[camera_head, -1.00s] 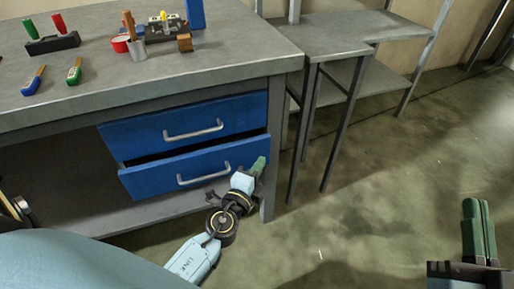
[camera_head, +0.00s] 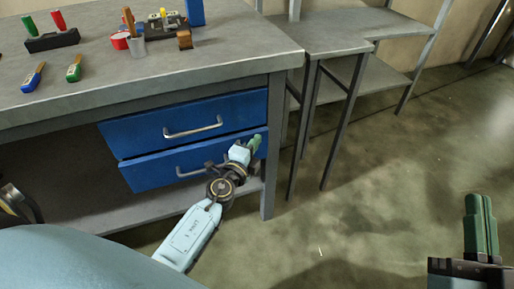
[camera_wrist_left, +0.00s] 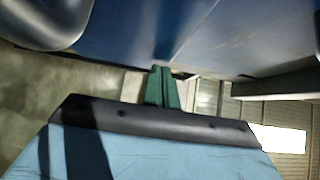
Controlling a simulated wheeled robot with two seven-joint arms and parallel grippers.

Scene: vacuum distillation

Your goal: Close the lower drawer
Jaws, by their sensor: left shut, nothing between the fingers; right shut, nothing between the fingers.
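The lower drawer (camera_head: 150,173) is blue with a metal bar handle and sits under the workbench. Its front looks about level with the upper drawer (camera_head: 150,131), with only a thin dark line between them. My left gripper (camera_head: 254,144) is shut and empty, its green fingers at the right end of the lower drawer's front. Whether they touch it I cannot tell. The left wrist view shows the shut green fingers (camera_wrist_left: 162,88) close to a blue surface (camera_wrist_left: 190,35). My gripper and wrist hide part of the lower drawer and its handle. My right gripper (camera_head: 480,225) is shut and empty, over the floor at the right.
The workbench top (camera_head: 200,72) holds screwdrivers, brushes and small tools. A bench leg (camera_head: 268,190) stands just right of the drawers. A grey shelf table (camera_head: 320,40) stands further right. The floor (camera_head: 390,190) between is clear.

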